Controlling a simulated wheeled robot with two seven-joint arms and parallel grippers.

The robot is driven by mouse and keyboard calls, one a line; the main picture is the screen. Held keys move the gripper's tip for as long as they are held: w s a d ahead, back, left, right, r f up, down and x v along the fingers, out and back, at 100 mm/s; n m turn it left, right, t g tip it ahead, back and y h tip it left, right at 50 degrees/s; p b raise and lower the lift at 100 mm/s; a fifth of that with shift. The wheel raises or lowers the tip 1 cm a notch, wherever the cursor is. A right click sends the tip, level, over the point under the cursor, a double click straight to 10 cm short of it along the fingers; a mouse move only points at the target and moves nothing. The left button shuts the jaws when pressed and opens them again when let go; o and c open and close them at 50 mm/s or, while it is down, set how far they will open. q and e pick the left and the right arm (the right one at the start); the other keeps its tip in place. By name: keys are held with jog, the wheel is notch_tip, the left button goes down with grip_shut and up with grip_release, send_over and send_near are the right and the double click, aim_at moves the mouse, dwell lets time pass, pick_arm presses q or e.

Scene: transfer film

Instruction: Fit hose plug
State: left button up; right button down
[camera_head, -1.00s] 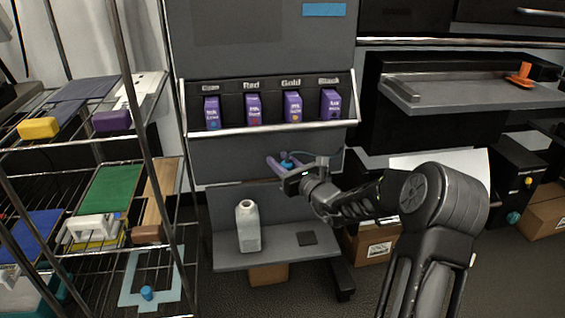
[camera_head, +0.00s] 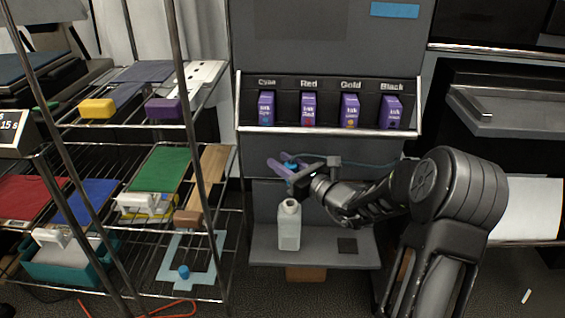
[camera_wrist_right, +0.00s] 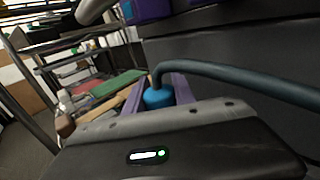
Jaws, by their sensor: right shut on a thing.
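My right gripper (camera_head: 281,168) has purple fingers and is shut on a blue plug (camera_head: 291,162). It holds the plug in the air before the grey cabinet, above a pale bottle (camera_head: 289,228) with an open neck. The bottle stands upright on the cabinet's low shelf (camera_head: 335,256). A thin blue-grey hose (camera_head: 370,164) runs right from the plug. In the right wrist view, the plug (camera_wrist_right: 158,97) sits between the purple fingers and the hose (camera_wrist_right: 235,75) bends off to the right. The plug's lower end is hidden. My left gripper is out of view.
Purple ink cartridges (camera_head: 307,110) stand in a labelled rack above the gripper. A wire shelf unit (camera_head: 215,170) with coloured blocks and sheets stands close on the left.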

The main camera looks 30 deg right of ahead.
jog(key=shift+f+b, duration=2.2)
jog(key=shift+f, duration=0.75)
jog(key=shift+f, duration=0.2)
jog(key=shift+f+b, duration=1.45)
jog(key=shift+f, duration=0.15)
jog(key=c, duration=1)
grip_release()
jog(key=shift+o, duration=0.2)
